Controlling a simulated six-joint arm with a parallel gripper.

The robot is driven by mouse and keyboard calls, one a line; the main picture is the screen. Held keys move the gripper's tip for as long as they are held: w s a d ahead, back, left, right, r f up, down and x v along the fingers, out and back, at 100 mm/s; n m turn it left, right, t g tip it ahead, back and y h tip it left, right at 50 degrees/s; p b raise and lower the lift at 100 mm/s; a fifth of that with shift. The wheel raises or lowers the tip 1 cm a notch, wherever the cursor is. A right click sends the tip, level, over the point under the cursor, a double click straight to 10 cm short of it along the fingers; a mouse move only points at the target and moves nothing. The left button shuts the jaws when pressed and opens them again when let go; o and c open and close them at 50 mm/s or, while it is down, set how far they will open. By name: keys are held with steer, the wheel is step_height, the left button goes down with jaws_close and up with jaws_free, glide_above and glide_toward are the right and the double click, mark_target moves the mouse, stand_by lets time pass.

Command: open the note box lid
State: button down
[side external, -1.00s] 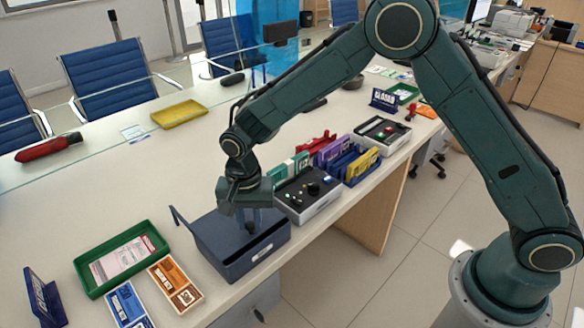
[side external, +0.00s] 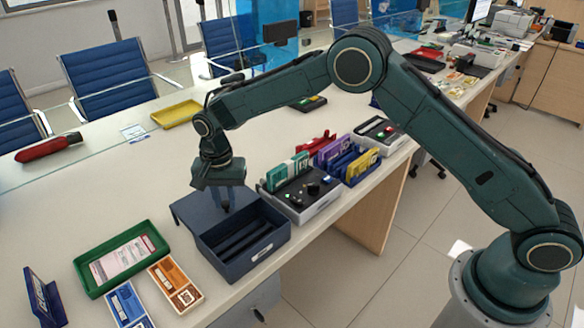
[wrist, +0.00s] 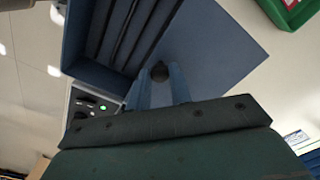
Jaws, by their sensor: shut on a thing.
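The dark blue note box (side external: 243,247) sits near the counter's front edge, and its slotted inside shows. Its lid (side external: 186,208) is swung back, lying out low behind the box. In the wrist view the lid (wrist: 222,50) spreads out flat beside the open box (wrist: 86,68). My gripper (side external: 224,206) is over the lid, just behind the box. In the wrist view my gripper (wrist: 160,88) is shut on a small dark round knob (wrist: 160,71) on the lid.
A green tray (side external: 84,270) with a paper slip and orange and blue strap boxes (side external: 174,284) are left of the box. A white-sided device (side external: 300,203) with a black top stands close on the right. A yellow tray (side external: 180,114) lies further back.

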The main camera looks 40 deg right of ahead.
steer(key=c, duration=1.3)
jaws_free()
steer(key=shift+o, duration=0.2)
steer(key=shift+r, duration=0.1)
step_height(320, 180, up, 14)
